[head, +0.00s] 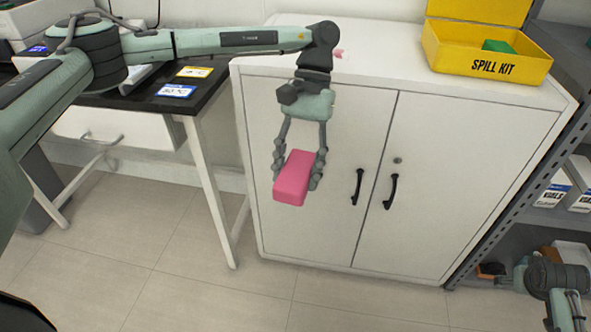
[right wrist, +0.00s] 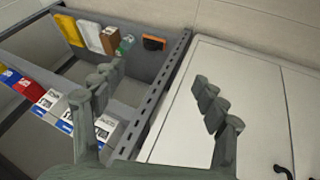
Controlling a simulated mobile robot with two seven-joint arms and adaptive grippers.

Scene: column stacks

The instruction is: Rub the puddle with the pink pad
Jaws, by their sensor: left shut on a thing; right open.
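The pink pad (head: 292,180) is a block held in my left gripper (head: 298,172), whose fingers are shut on its two sides. It hangs in the air in front of the white cabinet's doors, below the level of the cabinet top. A small pinkish patch (head: 339,54), which looks like the puddle, shows on the cabinet top just beyond my left wrist; part of it is hidden by the arm. My right gripper is open and empty in the right wrist view (right wrist: 158,95), between the grey shelf and the cabinet.
The white cabinet (head: 420,85) has a yellow spill kit box (head: 485,60) with a green item (head: 498,46) at the back right of its top. A dark table (head: 150,90) with labels stands left. A grey shelf rack (head: 500,195) is right. The middle of the cabinet top is clear.

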